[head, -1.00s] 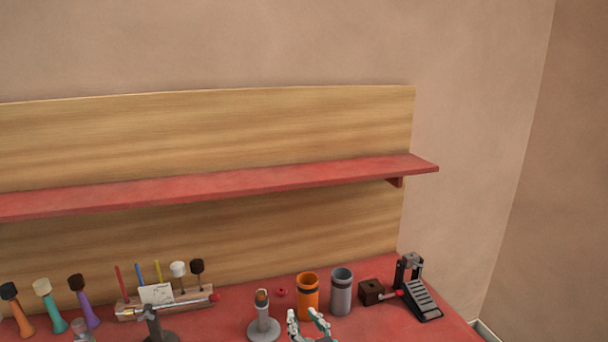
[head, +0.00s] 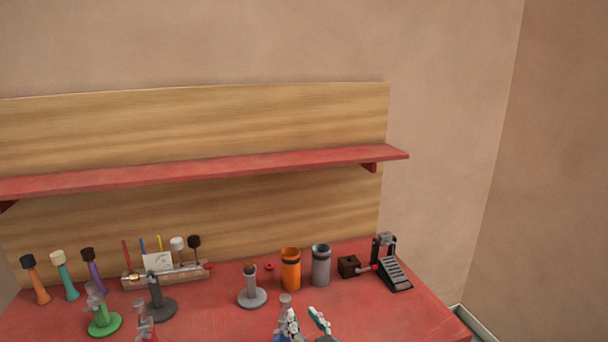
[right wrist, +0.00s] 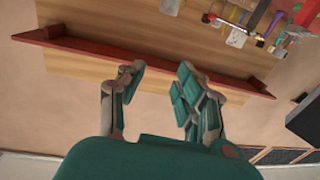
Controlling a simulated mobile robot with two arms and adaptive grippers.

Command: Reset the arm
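My right gripper (head: 306,324) is at the bottom of the head view, above the front part of the red table (head: 225,310). Its two fingers stand apart with nothing between them. In the right wrist view the same gripper (right wrist: 160,85) is open and empty, with the wooden back panel and red shelf beyond its fingers. My left gripper does not show in either view.
Stands (head: 252,295) and mallets (head: 64,280) fill the left. A red shelf (head: 220,176) runs above.

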